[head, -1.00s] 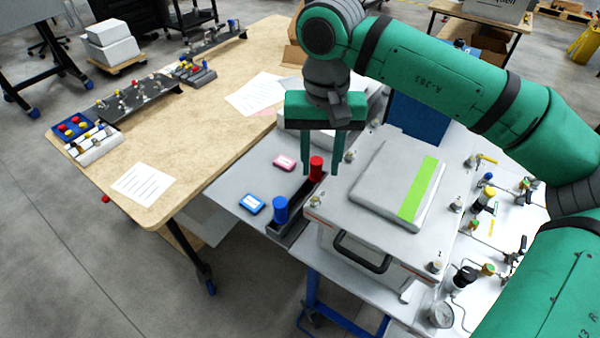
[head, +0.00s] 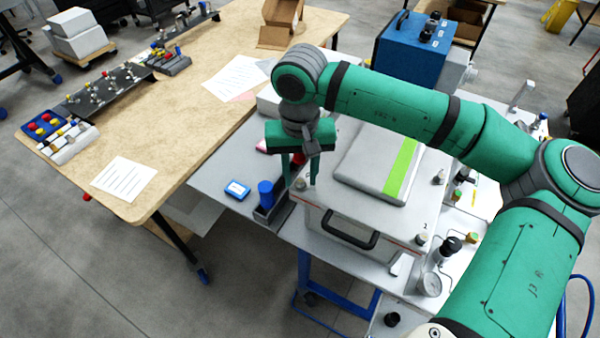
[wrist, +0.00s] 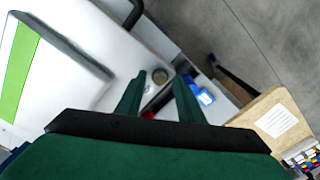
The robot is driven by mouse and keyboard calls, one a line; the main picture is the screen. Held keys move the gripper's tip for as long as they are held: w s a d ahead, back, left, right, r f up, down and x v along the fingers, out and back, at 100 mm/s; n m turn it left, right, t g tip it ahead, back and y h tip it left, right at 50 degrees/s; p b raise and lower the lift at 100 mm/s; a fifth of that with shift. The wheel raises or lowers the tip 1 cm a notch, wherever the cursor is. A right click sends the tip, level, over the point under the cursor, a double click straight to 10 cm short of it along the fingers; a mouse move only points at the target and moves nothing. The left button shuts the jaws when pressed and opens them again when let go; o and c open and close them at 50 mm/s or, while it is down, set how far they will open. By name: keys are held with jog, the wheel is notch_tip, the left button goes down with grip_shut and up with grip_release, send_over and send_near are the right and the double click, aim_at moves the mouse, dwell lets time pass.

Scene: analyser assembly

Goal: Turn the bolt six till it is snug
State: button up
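The white analyser box (head: 345,212) has a lid with bolts near its edges. One bolt (head: 300,184) is at the lid's front left corner. It also shows as a round grey head in the wrist view (wrist: 160,76). I cannot read a number beside it, so I cannot tell whether it is bolt six. My gripper (head: 300,180) points down at this corner with its fingers apart. In the wrist view the bolt head appears between the open fingertips (wrist: 161,78). I cannot tell whether they touch it. Other bolts (head: 421,239) stand along the lid's right side.
A black tray (head: 272,213) with a blue cylinder (head: 265,193) stands just left of the box. A blue case (head: 237,189) lies beside it. A raised grey pad with a green stripe (head: 400,165) covers the lid's middle. Valves and a gauge (head: 428,284) are at right.

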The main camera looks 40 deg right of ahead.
grip_shut()
dwell(0.3)
